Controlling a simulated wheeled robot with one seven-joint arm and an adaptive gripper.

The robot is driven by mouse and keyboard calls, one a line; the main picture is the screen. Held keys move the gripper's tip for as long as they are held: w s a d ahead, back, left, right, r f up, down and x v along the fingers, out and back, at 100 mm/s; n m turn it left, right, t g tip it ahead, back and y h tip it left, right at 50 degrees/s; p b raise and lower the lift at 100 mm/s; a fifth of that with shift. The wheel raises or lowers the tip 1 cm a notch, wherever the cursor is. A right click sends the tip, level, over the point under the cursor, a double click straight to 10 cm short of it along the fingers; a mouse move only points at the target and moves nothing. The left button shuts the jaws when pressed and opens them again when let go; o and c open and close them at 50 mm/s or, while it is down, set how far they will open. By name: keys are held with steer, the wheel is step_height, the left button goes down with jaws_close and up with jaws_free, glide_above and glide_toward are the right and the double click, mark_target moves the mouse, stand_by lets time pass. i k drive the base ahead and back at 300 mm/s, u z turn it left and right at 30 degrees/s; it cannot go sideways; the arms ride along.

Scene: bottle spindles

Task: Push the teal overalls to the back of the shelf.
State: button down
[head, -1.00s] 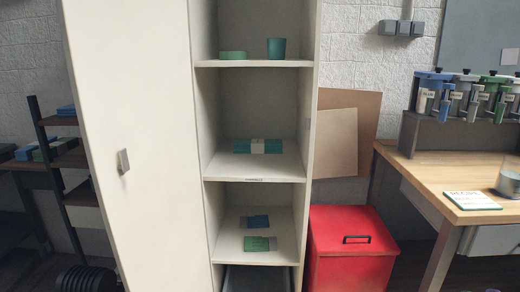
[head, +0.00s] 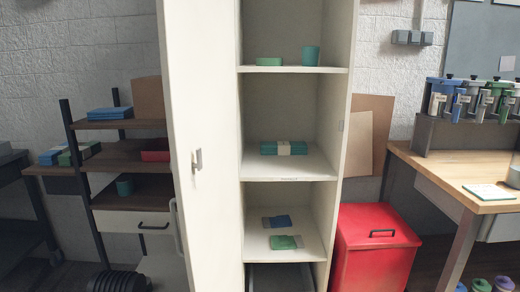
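The tall white cabinet stands open in the head view, its door (head: 200,120) swung out to the left. A folded teal bundle with a pale band, which looks like the teal overalls (head: 270,148), lies on the middle shelf (head: 300,168). Bare shelf shows in front of it; the gap behind it is hard to judge. My gripper is not in view.
The upper shelf holds a green round item (head: 269,61) and a teal cup (head: 311,56). The lower shelf holds a blue packet (head: 278,221) and a green packet (head: 283,242). A red bin (head: 375,245) stands right of the cabinet, beside a wooden workbench (head: 455,180).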

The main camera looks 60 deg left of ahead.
mark_target(278, 148)
steer(key=u, duration=1.75)
